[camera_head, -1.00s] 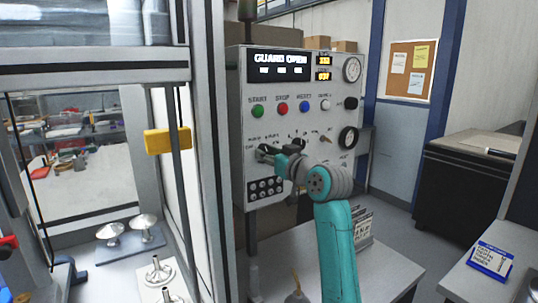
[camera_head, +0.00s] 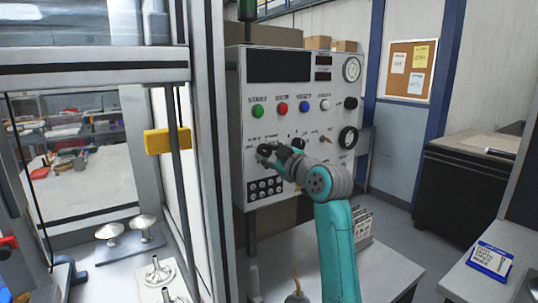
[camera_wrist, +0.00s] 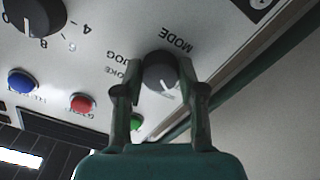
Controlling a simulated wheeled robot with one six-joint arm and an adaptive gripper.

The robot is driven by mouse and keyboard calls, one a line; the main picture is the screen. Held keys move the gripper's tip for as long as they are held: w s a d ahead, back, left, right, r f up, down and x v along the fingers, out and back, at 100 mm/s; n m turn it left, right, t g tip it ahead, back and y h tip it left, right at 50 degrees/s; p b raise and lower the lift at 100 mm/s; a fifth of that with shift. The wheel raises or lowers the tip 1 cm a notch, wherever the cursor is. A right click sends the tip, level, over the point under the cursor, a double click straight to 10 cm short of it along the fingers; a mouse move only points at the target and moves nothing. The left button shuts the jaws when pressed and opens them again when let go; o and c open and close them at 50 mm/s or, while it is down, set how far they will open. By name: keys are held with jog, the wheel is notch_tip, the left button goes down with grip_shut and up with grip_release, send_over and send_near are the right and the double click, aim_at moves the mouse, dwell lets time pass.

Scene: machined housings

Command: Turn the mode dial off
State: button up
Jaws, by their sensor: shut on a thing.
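The mode dial (camera_wrist: 160,72) is a dark round knob on the pale control panel (camera_head: 300,120). The word MODE is beside it in the wrist view, and JOG and another partly hidden label are on its other side. Its white pointer mark shows near its lower edge in that view. My gripper (camera_wrist: 160,66) has one finger on each side of the dial and is shut on it. In the head view my gripper (camera_head: 264,152) is at the panel's lower left and hides the dial. The panel's wide display (camera_head: 279,66) is dark.
Green (camera_head: 257,111), red (camera_head: 282,108) and blue (camera_head: 305,105) buttons sit above my gripper. A block of black buttons (camera_head: 266,188) is just below. Another dark knob (camera_wrist: 35,14) is at upper left in the wrist view. A grey frame post (camera_head: 208,150) stands left of the panel.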

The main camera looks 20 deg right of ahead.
jog(key=shift+n, duration=1.2)
jog(key=o, duration=1.1)
jog(key=shift+o, duration=0.2)
jog(key=shift+s, duration=0.1)
jog(key=v, duration=1.1)
jog(key=shift+s+d, duration=0.2)
jog(key=shift+s, duration=0.15)
